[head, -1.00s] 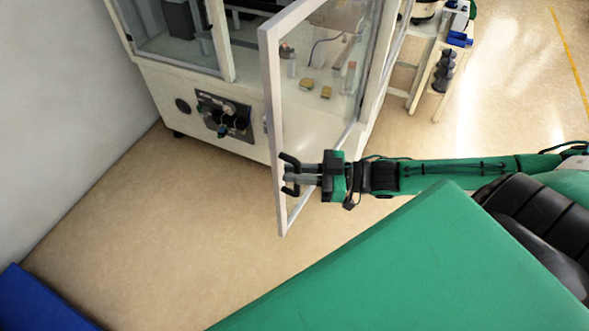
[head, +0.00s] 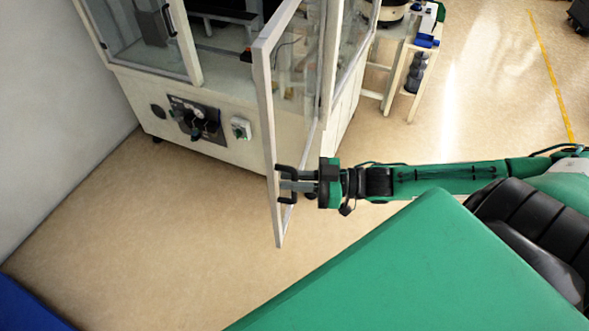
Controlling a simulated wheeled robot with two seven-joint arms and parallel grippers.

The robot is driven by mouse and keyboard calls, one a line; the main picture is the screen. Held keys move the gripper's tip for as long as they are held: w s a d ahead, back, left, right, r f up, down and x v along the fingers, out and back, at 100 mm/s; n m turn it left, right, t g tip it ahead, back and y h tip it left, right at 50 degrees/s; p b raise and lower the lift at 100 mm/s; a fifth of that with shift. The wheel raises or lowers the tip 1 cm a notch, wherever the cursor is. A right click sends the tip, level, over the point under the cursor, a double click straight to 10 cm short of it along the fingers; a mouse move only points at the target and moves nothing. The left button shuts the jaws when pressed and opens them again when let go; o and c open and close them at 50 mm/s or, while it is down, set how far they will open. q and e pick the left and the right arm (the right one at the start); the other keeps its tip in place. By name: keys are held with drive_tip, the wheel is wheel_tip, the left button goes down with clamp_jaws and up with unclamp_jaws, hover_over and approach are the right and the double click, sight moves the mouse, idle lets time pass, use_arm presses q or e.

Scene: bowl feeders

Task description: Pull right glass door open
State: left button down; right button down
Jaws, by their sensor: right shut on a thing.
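The right glass door (head: 265,110) of the white machine stands swung out toward me, in a pale grey frame around clear glass. A dark handle (head: 286,198) sits on its outer frame edge. My right gripper (head: 290,186) is at this edge, shut on the handle. Its arm comes in from the right. The left glass door (head: 189,45) looks closed, with its own black handle (head: 168,20). The machine's opening behind the right door shows dark parts inside. My left gripper is not in view.
A white side shelf (head: 404,75) with bottles stands at the right. The floor (head: 150,215) before the machine is clear.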

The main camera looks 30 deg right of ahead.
drive_tip(key=shift+w+r, duration=0.1)
drive_tip(key=c, duration=1.8)
unclamp_jaws()
drive_tip(key=shift+p+v, duration=1.85)
drive_tip(key=shift+v, duration=5.1)
